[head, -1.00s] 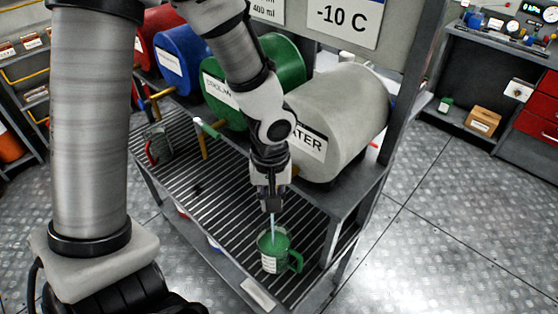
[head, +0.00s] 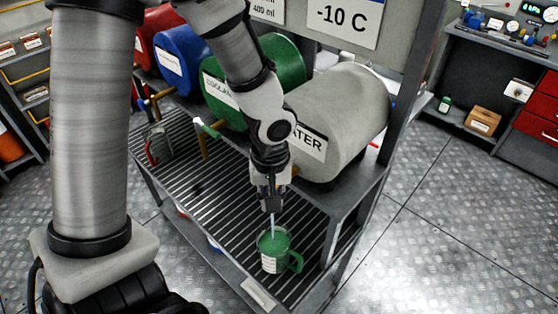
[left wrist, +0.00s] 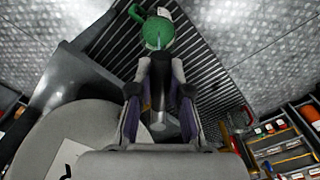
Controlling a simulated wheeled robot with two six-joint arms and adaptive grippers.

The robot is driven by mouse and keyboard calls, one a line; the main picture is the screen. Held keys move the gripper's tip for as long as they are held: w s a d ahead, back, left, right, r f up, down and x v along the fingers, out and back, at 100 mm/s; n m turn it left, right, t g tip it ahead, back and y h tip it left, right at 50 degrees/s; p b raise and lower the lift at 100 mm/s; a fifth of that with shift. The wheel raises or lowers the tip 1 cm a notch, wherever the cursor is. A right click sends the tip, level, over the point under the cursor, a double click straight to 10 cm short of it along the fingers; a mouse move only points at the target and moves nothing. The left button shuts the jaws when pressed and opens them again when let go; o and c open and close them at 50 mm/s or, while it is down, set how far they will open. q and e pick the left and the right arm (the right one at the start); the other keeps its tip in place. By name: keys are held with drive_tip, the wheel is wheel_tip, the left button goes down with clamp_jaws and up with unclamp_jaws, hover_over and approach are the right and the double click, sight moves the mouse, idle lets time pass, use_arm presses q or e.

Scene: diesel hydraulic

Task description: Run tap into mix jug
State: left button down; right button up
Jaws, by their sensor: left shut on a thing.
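The green mix jug (head: 273,253), with a white label and a side handle, stands upright on the slatted rack. A thin pale blue stream (head: 273,228) runs down into it from under my left gripper (head: 270,203). The jug also shows in the left wrist view (left wrist: 157,33), with the stream entering its mouth. My left gripper is at the front of the grey drum labelled "...ATER" (head: 340,115), directly above the jug, and is shut on its tap, which the fingers mostly hide. The liquid level in the jug cannot be made out. My right gripper is not in view.
Green (head: 280,65), blue (head: 183,58) and red (head: 158,35) drums stand in a row left of the grey drum. A red-handled jug (head: 156,146) stands on the slatted rack (head: 205,195) farther left. The metal floor at right is clear.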

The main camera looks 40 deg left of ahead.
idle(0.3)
use_arm(q)
drive_tip(key=w+n, duration=0.1)
drive_tip(key=n, duration=0.2)
drive_tip(key=w+d+n, duration=0.1)
drive_tip(key=w+n, duration=0.1)
drive_tip(key=n, duration=0.1)
drive_tip(key=w+d+n, duration=0.1)
drive_tip(key=n, duration=0.2)
drive_tip(key=shift+w+d, duration=0.15)
drive_tip(key=shift+w, duration=0.15)
drive_tip(key=c, duration=1)
unclamp_jaws()
wheel_tip(320, 180, up, 12)
drive_tip(key=shift+w, duration=0.1)
